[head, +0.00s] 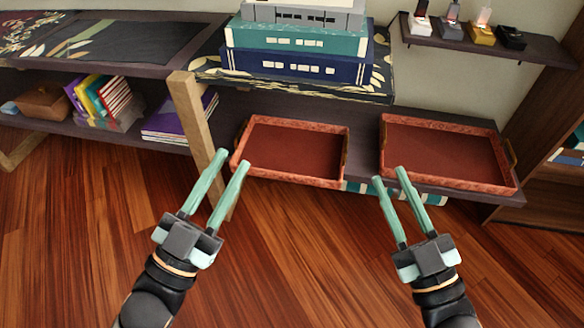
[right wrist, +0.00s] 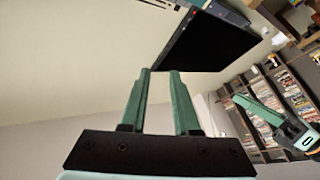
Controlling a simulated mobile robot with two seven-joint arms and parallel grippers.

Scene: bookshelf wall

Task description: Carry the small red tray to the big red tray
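The small red tray (head: 290,150) lies flat and empty on the lower shelf, with a handle at each end. The big red tray (head: 445,155) lies flat and empty to its right, with a narrow gap between them. My left gripper (head: 234,158) is open and empty, its fingertips near the small tray's left front corner; I cannot tell if they touch it. My right gripper (head: 388,174) is open and empty, in front of the big tray's left front corner. It also shows in the right wrist view (right wrist: 159,72), which contains neither tray.
A wooden post (head: 200,125) stands just left of the small tray. Above and behind the trays, a shelf board holds a teal box (head: 295,39) and a blue box (head: 295,68). A bookcase (head: 560,150) stands at the right. The wooden floor (head: 300,260) in front is clear.

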